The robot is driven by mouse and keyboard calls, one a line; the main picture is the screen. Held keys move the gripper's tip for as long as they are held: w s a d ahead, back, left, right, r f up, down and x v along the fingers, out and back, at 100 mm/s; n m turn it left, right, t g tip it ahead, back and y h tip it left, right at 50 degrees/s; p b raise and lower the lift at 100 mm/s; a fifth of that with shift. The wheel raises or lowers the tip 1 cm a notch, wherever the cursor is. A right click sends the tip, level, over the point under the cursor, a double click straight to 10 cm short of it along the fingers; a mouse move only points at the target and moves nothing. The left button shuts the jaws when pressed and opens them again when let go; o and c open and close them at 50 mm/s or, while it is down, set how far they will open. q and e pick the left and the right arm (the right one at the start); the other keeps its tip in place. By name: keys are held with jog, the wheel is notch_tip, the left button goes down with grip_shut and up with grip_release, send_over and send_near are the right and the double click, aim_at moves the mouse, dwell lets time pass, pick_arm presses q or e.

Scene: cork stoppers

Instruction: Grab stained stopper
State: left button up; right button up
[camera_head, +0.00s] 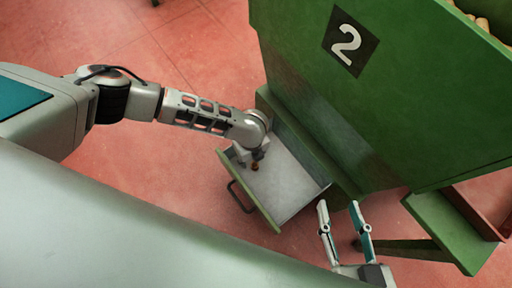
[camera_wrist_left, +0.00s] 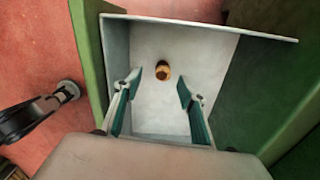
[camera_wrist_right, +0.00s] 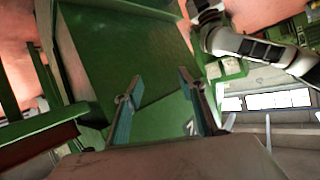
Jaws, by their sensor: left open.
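One cork stopper (camera_wrist_left: 162,70), brown with a dark end, lies in the open metal drawer (camera_wrist_left: 220,58). In the head view the stopper (camera_head: 255,166) shows as a small brown spot beside my left gripper (camera_head: 250,155). My left gripper reaches down into the drawer from above. In the left wrist view its fingers (camera_wrist_left: 157,85) are open, and the stopper lies between and slightly beyond the fingertips, apart from both. My right gripper (camera_head: 339,205) is open and empty, away from the drawer at the lower right; its fingers also show in the right wrist view (camera_wrist_right: 160,85).
The drawer sticks out of a green machine (camera_head: 390,120) marked "2", with a black handle (camera_head: 238,197) on its front. A green ledge (camera_head: 450,230) stands at the right. More corks (camera_head: 482,22) show at the machine's top right. The red floor left of it is clear.

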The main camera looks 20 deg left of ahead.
aim_at(254, 164)
pick_arm(q)
jog(key=f+b, duration=0.1)
jog(key=f, duration=0.1)
jog(key=f+b, duration=0.1)
jog(key=f, duration=0.1)
jog(key=f+b, duration=0.1)
jog(key=f, duration=0.1)
jog(key=shift+s+d, duration=0.25)
jog(key=shift+d, duration=0.15)
jog(key=shift+w+f, duration=0.1)
jog(key=shift+f, duration=0.25)
jog(key=shift+w+f, duration=0.1)
jog(key=shift+w, duration=0.2)
jog(key=c, duration=0.8)
pick_arm(e)
jog(key=a+m, duration=0.1)
jog(key=s+a+m, duration=0.1)
jog(key=a+m, duration=0.1)
jog(key=a+f+m, duration=0.1)
jog(key=shift+s+a+f+y, duration=0.1)
jog(key=shift+s+a+y, duration=0.1)
jog(key=shift+s+y, duration=0.15)
